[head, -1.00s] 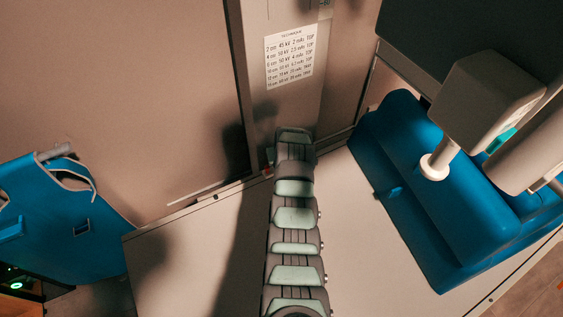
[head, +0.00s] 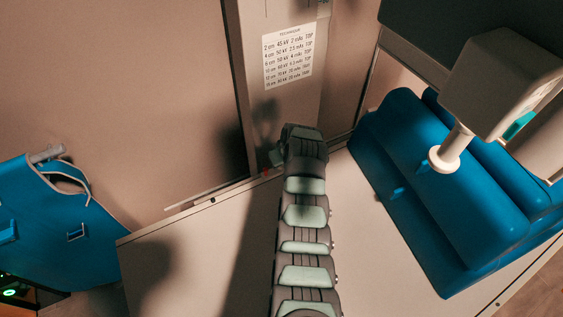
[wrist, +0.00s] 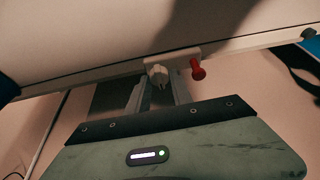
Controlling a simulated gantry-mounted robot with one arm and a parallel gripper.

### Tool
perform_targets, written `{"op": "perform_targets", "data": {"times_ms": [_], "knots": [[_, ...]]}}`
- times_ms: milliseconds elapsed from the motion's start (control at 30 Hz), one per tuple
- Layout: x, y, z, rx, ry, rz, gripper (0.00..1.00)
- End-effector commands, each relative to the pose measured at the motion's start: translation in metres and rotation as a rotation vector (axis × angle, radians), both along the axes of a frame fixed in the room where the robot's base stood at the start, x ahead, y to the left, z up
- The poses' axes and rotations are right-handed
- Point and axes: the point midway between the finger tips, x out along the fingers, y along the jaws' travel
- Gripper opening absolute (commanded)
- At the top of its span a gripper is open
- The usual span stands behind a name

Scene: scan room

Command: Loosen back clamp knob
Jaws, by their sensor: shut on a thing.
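In the wrist view, a pale clamp block (wrist: 182,57) sits on the edge of the light table. A pale ridged knob (wrist: 158,74) projects from it, with a red knob (wrist: 198,70) to its right. My gripper (wrist: 160,82) reaches the pale knob, its two fingers on either side of it, and is shut on it. The red knob is outside the fingers. I cannot tell from any marking which knob is the back one. In the head view, my arm hides the gripper and most of the clamp; a small red spot shows at the table's back edge.
The light table (head: 190,262) is bare around my arm. Blue cushions (head: 430,200) stand at the right under a beige box-shaped head (head: 500,85) with a pale stub. A blue apron (head: 60,215) hangs at the left. A wall post with a printed chart (head: 288,55) stands behind.

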Motion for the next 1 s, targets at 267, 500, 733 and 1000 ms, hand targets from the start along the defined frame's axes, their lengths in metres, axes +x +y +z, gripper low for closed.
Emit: {"op": "perform_targets", "data": {"times_ms": [267, 500, 733, 1000], "knots": [[-0.001, 0.001, -0.001, 0.000, 0.001, 0.000, 0.48], [0.000, 0.000, 0.000, 0.000, 0.001, 0.000, 0.48], [-0.003, -0.002, 0.009, 0.000, 0.000, 0.000, 0.48], [-0.014, -0.008, 0.040, 0.000, -0.002, -0.001, 0.48]]}}
